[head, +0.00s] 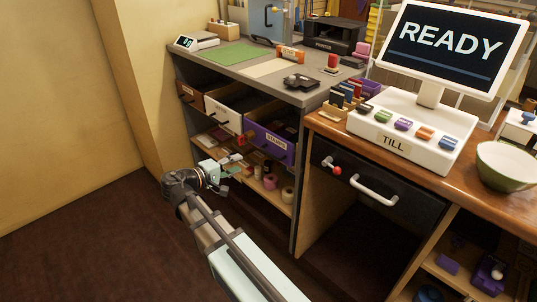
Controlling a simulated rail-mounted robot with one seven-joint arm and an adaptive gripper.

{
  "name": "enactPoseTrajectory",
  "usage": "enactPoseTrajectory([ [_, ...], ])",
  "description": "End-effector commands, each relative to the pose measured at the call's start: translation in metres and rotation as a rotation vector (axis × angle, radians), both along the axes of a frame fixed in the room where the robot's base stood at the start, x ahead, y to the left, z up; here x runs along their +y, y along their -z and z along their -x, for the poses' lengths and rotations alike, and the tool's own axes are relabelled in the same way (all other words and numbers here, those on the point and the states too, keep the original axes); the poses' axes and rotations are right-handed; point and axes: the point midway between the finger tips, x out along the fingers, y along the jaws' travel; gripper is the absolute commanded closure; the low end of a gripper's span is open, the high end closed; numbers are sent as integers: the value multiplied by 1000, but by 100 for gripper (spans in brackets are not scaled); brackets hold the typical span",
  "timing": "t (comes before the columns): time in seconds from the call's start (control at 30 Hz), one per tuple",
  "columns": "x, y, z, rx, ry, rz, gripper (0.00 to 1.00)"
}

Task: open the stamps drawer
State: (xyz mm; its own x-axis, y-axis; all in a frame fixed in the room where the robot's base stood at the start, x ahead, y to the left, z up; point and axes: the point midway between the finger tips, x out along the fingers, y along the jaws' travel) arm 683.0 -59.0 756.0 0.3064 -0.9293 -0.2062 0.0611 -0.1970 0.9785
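The stamps drawer (265,143) is a purple-fronted drawer with a pale "STAMPS" label, at the right end of a row under the grey counter. A dark gap shows above its front, and I cannot tell how far out it stands. My gripper (233,166) is to the left of and below the purple front, in front of the lower shelves. It appears apart from the drawer. It is small in the head view, and its fingers blend with the shelf items, so I cannot tell whether it is open or shut.
A white-fronted drawer (224,114) and a brown drawer (190,97) sit left of the purple one. Tape rolls (270,181) and small items fill the shelves below. The till counter (420,170) with its black drawer (372,186) stands right. The floor (90,240) at left is clear.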

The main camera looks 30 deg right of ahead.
Motion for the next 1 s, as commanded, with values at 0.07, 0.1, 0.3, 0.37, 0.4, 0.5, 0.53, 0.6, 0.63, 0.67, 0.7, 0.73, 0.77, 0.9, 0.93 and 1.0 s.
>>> enactPoseTrajectory([
  [0.07,-13,4,-3,1,3,-1,63],
  [0.1,-20,5,-6,1,3,-1,63],
  [0.3,-56,14,-18,1,3,-1,63],
  [0.37,-67,17,-22,2,3,-1,63],
  [0.4,-75,18,-25,2,3,-1,63],
  [0.5,-93,23,-31,2,3,-1,63],
  [0.53,-98,24,-32,2,3,-1,63],
  [0.6,-110,26,-36,2,2,-1,63],
  [0.63,-114,27,-38,2,2,-1,63],
  [0.67,-118,28,-39,2,2,-1,63],
  [0.7,-124,29,-41,2,2,-1,63],
  [0.73,-127,30,-42,2,1,-2,63],
  [0.77,-130,31,-43,2,1,-2,63],
  [0.9,-141,33,-46,2,0,-2,63],
  [0.93,-142,33,-47,2,0,-2,63],
  [1.0,-144,33,-47,1,-1,-2,63],
])
